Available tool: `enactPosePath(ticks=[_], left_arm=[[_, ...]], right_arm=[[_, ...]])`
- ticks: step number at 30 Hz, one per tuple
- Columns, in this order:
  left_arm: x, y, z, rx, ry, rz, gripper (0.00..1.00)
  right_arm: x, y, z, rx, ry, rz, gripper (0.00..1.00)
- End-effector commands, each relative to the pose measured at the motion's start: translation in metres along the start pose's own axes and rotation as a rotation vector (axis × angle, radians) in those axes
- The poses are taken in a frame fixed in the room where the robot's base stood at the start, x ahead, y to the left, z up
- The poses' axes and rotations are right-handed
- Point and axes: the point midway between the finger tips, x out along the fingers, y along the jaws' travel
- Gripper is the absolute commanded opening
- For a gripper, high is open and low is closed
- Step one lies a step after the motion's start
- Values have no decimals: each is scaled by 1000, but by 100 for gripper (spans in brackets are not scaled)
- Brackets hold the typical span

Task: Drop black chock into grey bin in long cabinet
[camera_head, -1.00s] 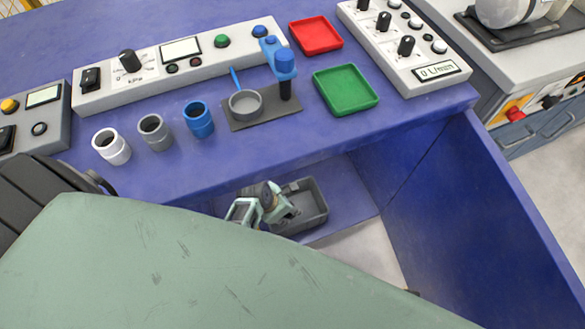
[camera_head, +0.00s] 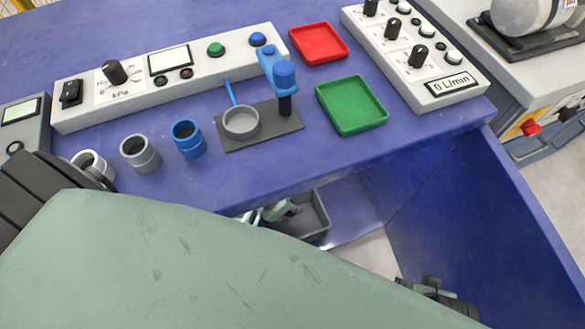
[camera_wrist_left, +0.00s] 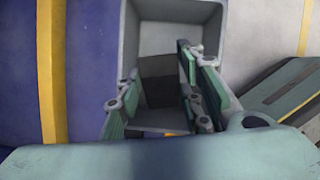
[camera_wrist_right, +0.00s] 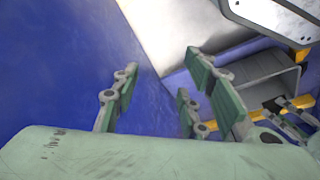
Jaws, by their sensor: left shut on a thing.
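The grey bin (camera_head: 318,217) sits low in the long blue cabinet (camera_head: 352,205), under the table top. My left gripper (camera_head: 268,214) is at the bin, partly hidden behind my green arm. In the left wrist view, the open bin (camera_wrist_left: 128,42) lies beneath my left gripper (camera_wrist_left: 158,85). The gripper is shut on a dark block, the black chock (camera_wrist_left: 160,92), held over the bin's interior; its clearance from the floor cannot be told. My right gripper (camera_wrist_right: 160,85) is open and empty, beside the blue cabinet wall; only part of it (camera_head: 435,288) shows in the head view.
White, grey and blue cups (camera_head: 188,140) stand on the blue table top, near a small pan (camera_head: 241,122). A green tray (camera_head: 351,104), a red tray (camera_head: 319,43) and control boxes (camera_head: 165,75) are further back. A blue side wall (camera_head: 460,215) bounds the cabinet at right.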

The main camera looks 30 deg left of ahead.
Motion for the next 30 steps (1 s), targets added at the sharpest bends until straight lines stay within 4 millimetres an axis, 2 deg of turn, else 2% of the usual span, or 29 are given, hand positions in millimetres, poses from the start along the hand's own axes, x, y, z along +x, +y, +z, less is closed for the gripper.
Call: enactPosePath(ticks=[7,9,15,21,29,30], left_arm=[[11,0,-4,1,-1,0,7],[22,0,-9,2,0,0,7],[33,0,-14,0,0,0,7],[36,0,-15,0,-1,0,7],[35,0,-15,0,0,0,7],[35,0,-15,0,0,0,37]], right_arm=[[-36,2,-8,3,23,4,40],[-42,2,-8,4,32,5,40],[-65,3,-6,5,45,8,40],[-76,3,-4,6,49,9,40],[-78,3,-4,6,49,9,40],[-78,3,-4,6,49,9,40]])
